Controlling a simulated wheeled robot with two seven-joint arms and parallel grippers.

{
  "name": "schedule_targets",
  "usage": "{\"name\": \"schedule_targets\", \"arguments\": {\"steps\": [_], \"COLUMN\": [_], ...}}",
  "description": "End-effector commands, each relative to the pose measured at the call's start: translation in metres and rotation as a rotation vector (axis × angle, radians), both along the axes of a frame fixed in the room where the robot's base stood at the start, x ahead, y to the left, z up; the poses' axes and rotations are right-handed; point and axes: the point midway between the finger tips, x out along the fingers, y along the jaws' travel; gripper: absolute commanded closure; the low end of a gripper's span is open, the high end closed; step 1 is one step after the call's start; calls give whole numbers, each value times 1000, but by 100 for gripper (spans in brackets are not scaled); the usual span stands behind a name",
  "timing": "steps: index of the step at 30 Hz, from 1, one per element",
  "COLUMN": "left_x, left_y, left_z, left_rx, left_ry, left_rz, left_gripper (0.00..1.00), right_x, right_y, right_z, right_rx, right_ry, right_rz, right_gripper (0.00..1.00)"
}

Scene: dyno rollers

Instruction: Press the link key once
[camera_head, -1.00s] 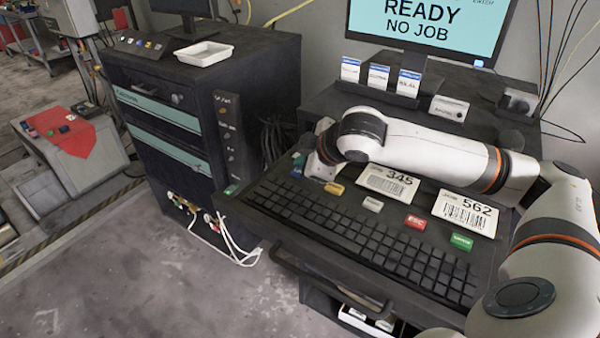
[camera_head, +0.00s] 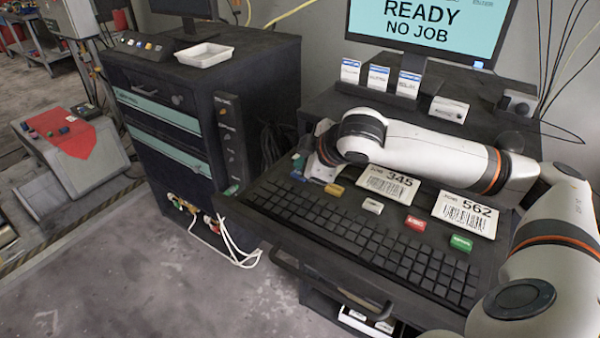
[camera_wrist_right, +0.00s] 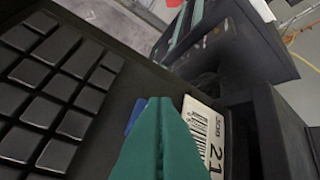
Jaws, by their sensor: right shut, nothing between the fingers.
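The black keyboard (camera_head: 350,228) lies on the console, with coloured keys along its far edge: blue (camera_head: 297,175), yellow (camera_head: 334,189), white (camera_head: 373,206), red (camera_head: 415,223) and green (camera_head: 461,243). I cannot read which is the link key. My right arm reaches across from the right, its wrist over the keyboard's far left corner. In the right wrist view my right gripper (camera_wrist_right: 160,103) shows teal fingers shut together and empty. Just left of the fingertips is a blue patch (camera_wrist_right: 135,113), partly hidden by them; contact cannot be told. My left gripper is out of view.
Job cards 345 (camera_head: 388,184) and 562 (camera_head: 465,214) lie behind the keys; a card marked 21 (camera_wrist_right: 202,132) is beside the fingers in the wrist view. The monitor (camera_head: 430,30) reads READY NO JOB. A dark cabinet (camera_head: 165,110) with a white tray (camera_head: 205,54) stands left.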

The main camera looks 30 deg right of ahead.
Motion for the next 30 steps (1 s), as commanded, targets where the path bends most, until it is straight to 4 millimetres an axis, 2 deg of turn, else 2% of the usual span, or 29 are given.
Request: {"name": "schedule_targets", "arguments": {"steps": [19,30], "left_x": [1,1], "left_y": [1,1], "left_z": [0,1], "left_rx": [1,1], "left_ry": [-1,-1], "left_rz": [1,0], "left_gripper": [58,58], "right_x": [0,0], "right_y": [0,0], "right_z": [0,-8], "right_rx": [0,1], "right_ry": [0,-1], "right_rz": [0,0], "right_gripper": [100,100]}}
